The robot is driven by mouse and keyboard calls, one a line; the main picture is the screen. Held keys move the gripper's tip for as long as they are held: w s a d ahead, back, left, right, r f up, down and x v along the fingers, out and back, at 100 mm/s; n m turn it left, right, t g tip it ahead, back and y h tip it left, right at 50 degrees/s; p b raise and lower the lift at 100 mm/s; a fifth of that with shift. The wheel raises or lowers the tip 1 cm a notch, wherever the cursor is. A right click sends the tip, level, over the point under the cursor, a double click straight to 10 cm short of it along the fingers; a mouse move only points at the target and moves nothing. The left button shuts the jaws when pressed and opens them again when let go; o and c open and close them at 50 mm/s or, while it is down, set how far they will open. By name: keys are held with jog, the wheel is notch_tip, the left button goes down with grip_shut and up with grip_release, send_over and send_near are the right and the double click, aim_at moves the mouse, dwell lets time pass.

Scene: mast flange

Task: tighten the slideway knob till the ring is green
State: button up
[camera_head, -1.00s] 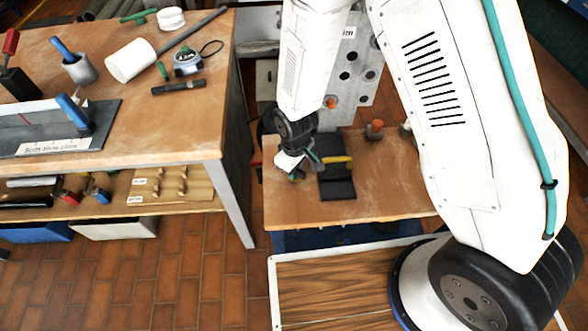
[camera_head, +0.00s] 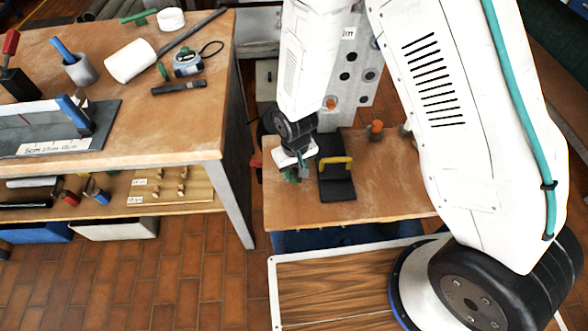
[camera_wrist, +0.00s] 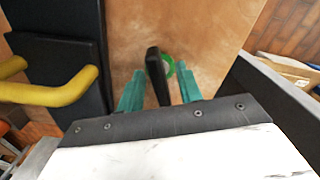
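In the wrist view, my gripper (camera_wrist: 158,90) has two teal fingers, standing apart. A black upright bar-shaped knob (camera_wrist: 156,72) stands between them, with a narrow gap showing on each side. Part of a green ring (camera_wrist: 169,66) shows behind the knob, above the wooden top; the rest is hidden. In the head view, my gripper (camera_head: 301,168) is low over the small bench, left of a black plate with a yellow handle. The knob is hard to make out there.
The black plate (camera_head: 338,188) carries the yellow handle (camera_head: 336,162), close to my gripper; the handle also shows in the wrist view (camera_wrist: 60,92). An orange-topped peg (camera_head: 375,130) stands behind on the small bench (camera_head: 390,190). A larger workbench (camera_head: 190,120) is at left.

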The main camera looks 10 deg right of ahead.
jog(key=shift+r, duration=2.5)
jog(key=s, duration=0.1)
jog(key=s+d+g, duration=0.1)
jog(key=s, duration=0.1)
jog(key=shift+d+h, duration=0.3)
jog(key=shift+h, duration=0.1)
jog(key=s+d+r+m, duration=0.1)
jog(key=s+d+r, duration=0.4)
jog(key=r, duration=0.6)
jog(key=s+d+r+m+t, duration=0.1)
jog(key=s+d+r, duration=0.5)
jog(key=r, duration=0.6)
jog(key=s+d+r+m+t, duration=0.1)
jog(key=s+d+r+m, duration=0.1)
jog(key=s+d+r, duration=0.3)
jog(key=d+r, duration=0.3)
jog(key=r, duration=0.4)
jog(key=shift+s+y, duration=0.3)
jog(key=shift+y, duration=0.1)
